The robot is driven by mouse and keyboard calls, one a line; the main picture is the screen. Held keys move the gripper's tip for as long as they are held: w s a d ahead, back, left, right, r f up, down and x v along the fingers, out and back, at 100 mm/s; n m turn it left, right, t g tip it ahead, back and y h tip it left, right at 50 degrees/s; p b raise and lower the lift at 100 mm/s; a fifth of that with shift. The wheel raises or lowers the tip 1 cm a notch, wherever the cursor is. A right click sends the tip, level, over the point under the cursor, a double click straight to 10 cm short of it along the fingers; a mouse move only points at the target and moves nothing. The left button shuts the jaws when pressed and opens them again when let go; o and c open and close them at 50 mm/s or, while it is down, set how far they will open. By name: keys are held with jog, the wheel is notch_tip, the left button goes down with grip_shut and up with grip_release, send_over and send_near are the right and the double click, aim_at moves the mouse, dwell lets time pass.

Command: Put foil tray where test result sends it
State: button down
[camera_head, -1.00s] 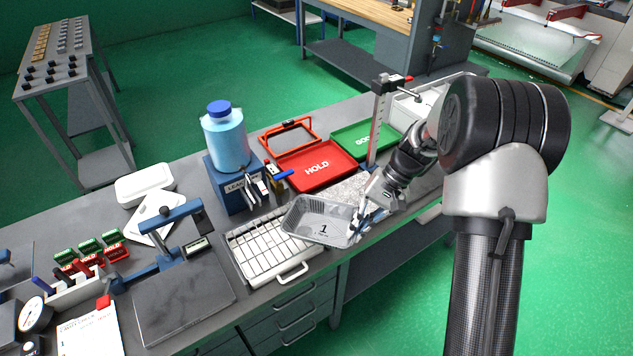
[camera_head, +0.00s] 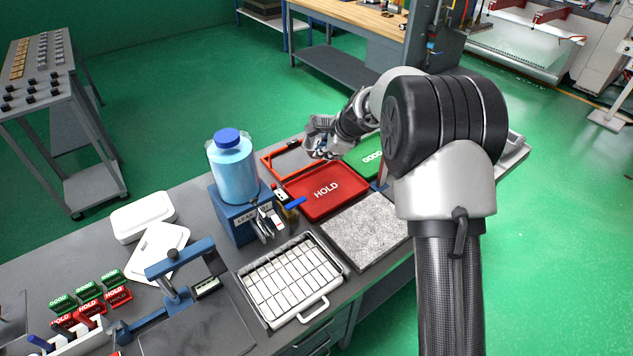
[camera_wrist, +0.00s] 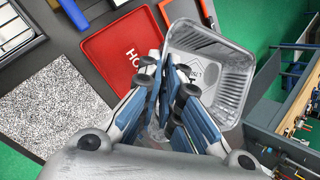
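My gripper (camera_wrist: 170,95) is shut on the near wall of the foil tray (camera_wrist: 222,88), a silver ribbed tray seen from above in the wrist view. In the head view my gripper (camera_head: 320,148) is raised near the far edge of the bench, behind the red HOLD tray (camera_head: 312,214); the foil tray is hard to make out there. The HOLD tray also shows beside the foil tray in the wrist view (camera_wrist: 108,50). The green GOOD tray (camera_head: 361,170) lies right of the HOLD tray, partly hidden by my arm.
A grey stone slab (camera_head: 365,232) and a wire rack (camera_head: 293,280) lie in front of the HOLD tray. A blue-capped bottle (camera_head: 233,170) stands on a blue box (camera_head: 234,219) to the left. A red frame (camera_head: 268,166) stands behind. The slab is bare.

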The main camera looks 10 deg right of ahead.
notch_tip(320, 180, down, 20)
jog(key=b, duration=0.8)
jog(key=shift+r, duration=0.1)
jog(key=c, duration=2.3)
grip_release()
jog(key=shift+b, duration=0.35)
jog(key=shift+o, duration=1.1)
